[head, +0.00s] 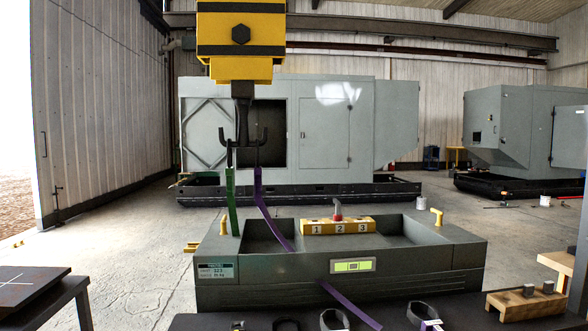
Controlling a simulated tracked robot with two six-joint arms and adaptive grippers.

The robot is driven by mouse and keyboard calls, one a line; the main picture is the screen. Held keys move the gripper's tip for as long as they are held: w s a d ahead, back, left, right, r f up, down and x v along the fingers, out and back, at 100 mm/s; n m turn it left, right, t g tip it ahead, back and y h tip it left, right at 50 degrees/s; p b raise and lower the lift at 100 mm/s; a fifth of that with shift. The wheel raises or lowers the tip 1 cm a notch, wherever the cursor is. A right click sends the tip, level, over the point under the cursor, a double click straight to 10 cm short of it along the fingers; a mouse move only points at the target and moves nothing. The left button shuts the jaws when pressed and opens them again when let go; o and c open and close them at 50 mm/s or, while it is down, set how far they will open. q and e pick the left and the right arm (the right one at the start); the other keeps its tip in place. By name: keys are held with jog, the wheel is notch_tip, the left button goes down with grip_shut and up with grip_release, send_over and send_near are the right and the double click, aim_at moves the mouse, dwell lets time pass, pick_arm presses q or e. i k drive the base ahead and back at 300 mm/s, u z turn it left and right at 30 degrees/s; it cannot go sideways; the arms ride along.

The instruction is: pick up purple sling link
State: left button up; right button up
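A purple sling (266,208) hangs from the right side of the double crane hook (243,140) and runs down into the grey box-shaped unit (340,288). A purple strap (348,303) shows in front of the unit, slanting down to the right over the dark bench. I cannot tell whether the two are one piece. Several dark links (333,319) lie along the bench at the bottom edge, some with white labels; which one belongs to the purple sling is unclear. Neither of my grippers is in view.
A green sling (231,200) hangs from the hook's left side. A yellow block marked 1, 2, 3 (338,226) with a red part sits on the unit. A wooden block (525,301) is at the right, a dark table (30,290) at the left. Large grey enclosures stand behind.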

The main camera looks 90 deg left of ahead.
aim_at(257, 169)
jog(key=u, duration=0.05)
jog(key=k, duration=0.55)
jog(key=z, duration=1.3)
jog(key=i, duration=0.1)
jog(key=u, duration=3.35)
jog(key=i, duration=0.3)
jog(key=z, duration=0.2)
jog(key=k, duration=0.65)
jog(key=u, duration=0.2)
jog(key=i, duration=0.75)
jog(key=z, duration=0.05)
